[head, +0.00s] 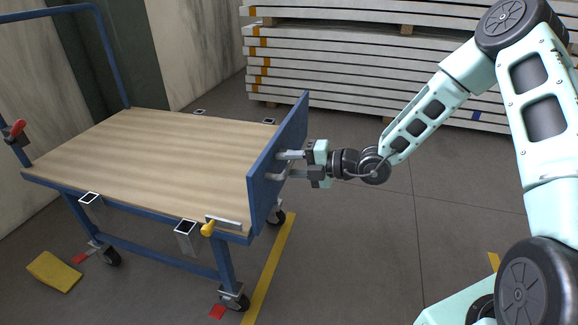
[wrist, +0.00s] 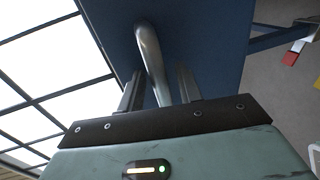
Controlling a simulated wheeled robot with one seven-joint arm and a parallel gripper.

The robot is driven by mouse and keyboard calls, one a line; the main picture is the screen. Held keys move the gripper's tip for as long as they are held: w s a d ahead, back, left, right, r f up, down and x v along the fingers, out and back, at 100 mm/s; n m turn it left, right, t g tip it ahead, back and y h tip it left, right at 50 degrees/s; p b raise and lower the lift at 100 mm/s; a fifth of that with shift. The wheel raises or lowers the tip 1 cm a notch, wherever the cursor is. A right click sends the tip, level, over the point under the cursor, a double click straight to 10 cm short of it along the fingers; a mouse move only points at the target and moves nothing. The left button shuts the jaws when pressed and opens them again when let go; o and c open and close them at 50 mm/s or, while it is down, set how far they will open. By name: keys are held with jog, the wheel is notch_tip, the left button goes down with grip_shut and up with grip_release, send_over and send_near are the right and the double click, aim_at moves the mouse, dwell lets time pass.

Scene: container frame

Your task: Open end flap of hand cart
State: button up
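The hand cart (head: 140,160) has a wooden deck on a blue frame. Its blue end flap (head: 268,170) stands upright across the deck's right end. A silver bar handle (head: 289,155) sticks out from the flap's outer face; it also shows in the wrist view (wrist: 150,55). My gripper (head: 303,164) is at this handle, outside the flap. In the wrist view, the two dark fingers (wrist: 160,90) stand apart on either side of the handle, with a gap visible beside the right finger. Whether the left finger touches the handle is hard to tell. A yellow knob (head: 207,230) sits at the deck's front right corner.
A stack of pale boards (head: 350,65) stands behind the cart on the right. A yellow block (head: 54,272) lies on the floor at front left. Blue push bar (head: 115,60) rises at the cart's left end. Floor right of the flap is clear below my arm.

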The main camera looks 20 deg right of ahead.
grip_shut()
jog(key=shift+d, duration=0.1)
